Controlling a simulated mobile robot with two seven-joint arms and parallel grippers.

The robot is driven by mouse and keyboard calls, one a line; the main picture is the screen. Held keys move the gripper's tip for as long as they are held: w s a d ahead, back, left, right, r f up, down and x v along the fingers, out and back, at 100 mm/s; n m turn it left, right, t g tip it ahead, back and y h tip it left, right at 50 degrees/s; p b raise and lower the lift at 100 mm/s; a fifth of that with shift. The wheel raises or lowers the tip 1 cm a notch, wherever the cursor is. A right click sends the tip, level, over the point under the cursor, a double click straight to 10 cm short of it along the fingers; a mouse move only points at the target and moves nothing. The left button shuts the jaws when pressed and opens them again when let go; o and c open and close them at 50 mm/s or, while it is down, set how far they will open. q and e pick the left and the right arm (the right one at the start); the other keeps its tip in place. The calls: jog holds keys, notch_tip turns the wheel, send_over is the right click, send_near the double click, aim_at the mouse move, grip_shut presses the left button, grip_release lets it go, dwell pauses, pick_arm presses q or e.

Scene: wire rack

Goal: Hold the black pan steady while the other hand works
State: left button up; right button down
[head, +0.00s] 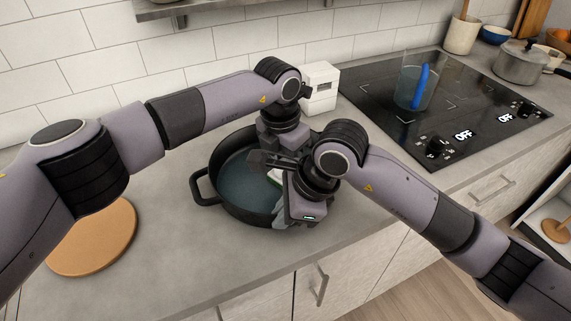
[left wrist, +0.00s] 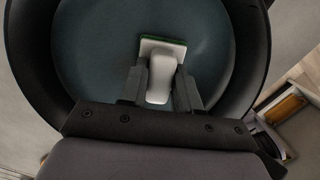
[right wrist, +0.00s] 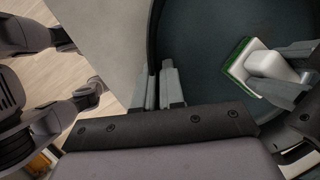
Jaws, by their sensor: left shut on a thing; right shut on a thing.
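The black pan (head: 203,187) stands on the counter below my two arms, its inside a dark blue-green. My left gripper (left wrist: 160,90) is shut on the white handle of a scrubber (left wrist: 162,50) with a green pad, which is at the pan's inner floor. The scrubber also shows in the right wrist view (right wrist: 262,70), and is mostly hidden in the head view. My right gripper (head: 284,214) is low at the pan's near right side. In the right wrist view its fingers (right wrist: 163,85) are shut at the pan's wall, gripping the rim; the exact contact is partly hidden.
A round wooden board (head: 95,240) lies left of the pan. A white box (head: 320,88) stands behind my arms. The black cooktop (head: 470,110) is at the right, with a glass pitcher (head: 408,92) holding a blue utensil. The counter's front edge runs close to the pan.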

pick_arm(q)
jog(key=shift+w, duration=0.45)
pick_arm(e)
jog(key=shift+r, duration=0.1)
pick_arm(q)
jog(key=shift+w+a, duration=0.1)
jog(key=shift+w, duration=0.25)
jog(key=shift+w+a, duration=0.2)
jog(key=shift+a, duration=2.1)
jog(key=shift+s+d, duration=0.15)
jog(key=shift+d, duration=1.1)
jog(key=shift+s+d, duration=0.15)
jog(key=shift+d, duration=1.1)
jog(key=shift+a, duration=0.15)
jog(key=shift+w+a, duration=0.15)
jog(key=shift+a, duration=1.25)
